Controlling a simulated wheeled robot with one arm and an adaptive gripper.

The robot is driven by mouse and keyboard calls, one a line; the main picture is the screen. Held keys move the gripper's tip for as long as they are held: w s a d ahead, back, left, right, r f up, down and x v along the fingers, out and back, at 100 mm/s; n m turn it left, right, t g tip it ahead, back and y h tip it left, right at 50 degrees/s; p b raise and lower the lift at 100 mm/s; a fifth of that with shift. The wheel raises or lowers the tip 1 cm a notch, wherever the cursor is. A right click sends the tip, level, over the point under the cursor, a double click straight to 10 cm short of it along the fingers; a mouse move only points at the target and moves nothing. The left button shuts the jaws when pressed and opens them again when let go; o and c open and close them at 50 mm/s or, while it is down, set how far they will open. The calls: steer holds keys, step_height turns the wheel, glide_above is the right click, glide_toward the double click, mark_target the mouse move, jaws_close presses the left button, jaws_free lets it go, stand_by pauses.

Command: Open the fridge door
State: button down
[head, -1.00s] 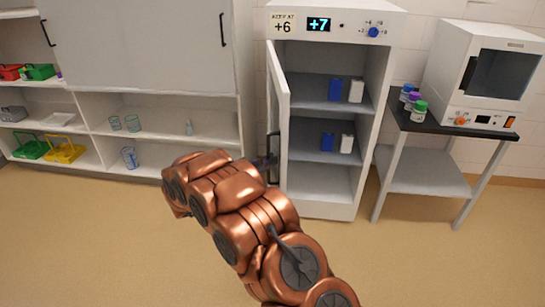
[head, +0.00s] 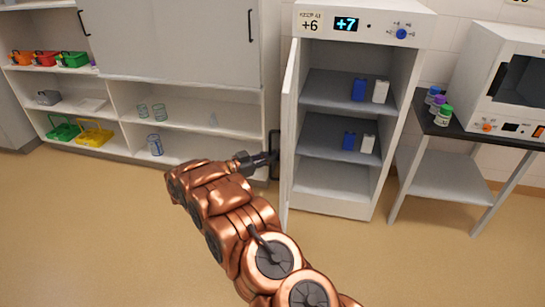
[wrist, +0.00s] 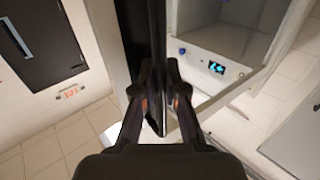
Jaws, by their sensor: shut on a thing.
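The white fridge (head: 338,190) stands at the centre right in the head view, with its inside in plain sight. Its door (head: 289,130) is swung open to the left and shows nearly edge-on. The dark door handle (head: 274,155) is on the door's outer side. My gripper (head: 268,158) is at the handle, reaching it from the left. In the wrist view the fingers of my gripper (wrist: 160,100) are shut on the dark handle bar (wrist: 157,40), which runs between them. The fridge's display panel (wrist: 217,68) shows at the upper right there.
Blue and white boxes (head: 358,90) stand on the fridge shelves. A dark-topped side table (head: 465,130) with several bottles and a white appliance (head: 515,90) is to the right. Shelving (head: 110,105) with bins and beakers lines the left wall. The floor (head: 80,220) at left is clear.

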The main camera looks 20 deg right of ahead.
steer(key=shift+s+f, duration=0.1)
steer(key=c, duration=1.4)
jaws_free()
steer(key=shift+a, duration=0.1)
steer(key=shift+o, duration=1)
steer(key=s+a, duration=0.2)
steer(key=a, duration=0.9)
steer(key=shift+a, duration=0.35)
